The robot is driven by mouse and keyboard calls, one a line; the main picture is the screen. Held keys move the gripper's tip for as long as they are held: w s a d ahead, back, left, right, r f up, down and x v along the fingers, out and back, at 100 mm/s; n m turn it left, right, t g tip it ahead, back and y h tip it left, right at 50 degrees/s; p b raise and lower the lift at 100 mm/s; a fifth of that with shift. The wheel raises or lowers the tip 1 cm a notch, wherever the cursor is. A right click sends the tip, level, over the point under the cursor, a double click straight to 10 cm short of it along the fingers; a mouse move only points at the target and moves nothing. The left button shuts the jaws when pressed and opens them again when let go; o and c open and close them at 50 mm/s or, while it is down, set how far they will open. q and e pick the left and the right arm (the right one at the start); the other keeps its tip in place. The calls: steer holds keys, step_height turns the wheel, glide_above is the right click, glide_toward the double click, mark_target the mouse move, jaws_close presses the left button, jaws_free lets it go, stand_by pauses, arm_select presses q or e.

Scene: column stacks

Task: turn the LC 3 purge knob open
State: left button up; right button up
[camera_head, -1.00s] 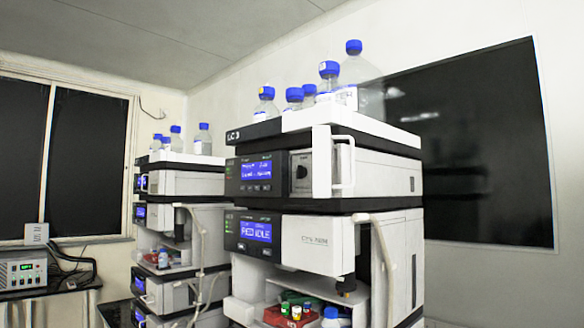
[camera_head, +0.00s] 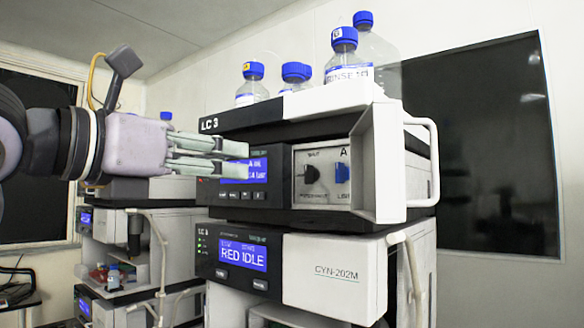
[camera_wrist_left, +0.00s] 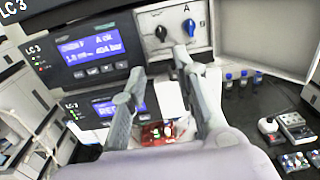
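The LC 3 stack (camera_head: 208,124) stands in front of me. On its upper module, a black purge knob (camera_head: 312,175) and a blue knob (camera_head: 342,172) sit on a light panel. In the left wrist view the black knob (camera_wrist_left: 160,32) is at top centre, with the blue knob (camera_wrist_left: 189,26) to its right. My left gripper (camera_head: 238,158) is open and empty, left of the black knob and in front of the blue display. In the left wrist view its spread fingers (camera_wrist_left: 163,68) are below the knobs, apart from them. My right gripper is not in view.
A white door with a handle (camera_head: 434,165) stands open right of the knobs. Blue-capped bottles (camera_head: 345,55) stand on top. The lower module (camera_head: 320,270) is below. Another stack (camera_head: 100,235) is behind on the left. A red tray with vials (camera_wrist_left: 155,132) is lower down.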

arm_select(q)
steer(key=p, duration=0.7)
glide_toward(306, 167)
steer(key=x, duration=0.8)
steer(key=shift+r, duration=0.1)
steer(key=shift+w+d, duration=0.2)
steer(key=shift+w, duration=0.05)
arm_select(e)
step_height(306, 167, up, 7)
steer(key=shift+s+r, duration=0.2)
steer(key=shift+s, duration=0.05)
arm_select(q)
jaws_close()
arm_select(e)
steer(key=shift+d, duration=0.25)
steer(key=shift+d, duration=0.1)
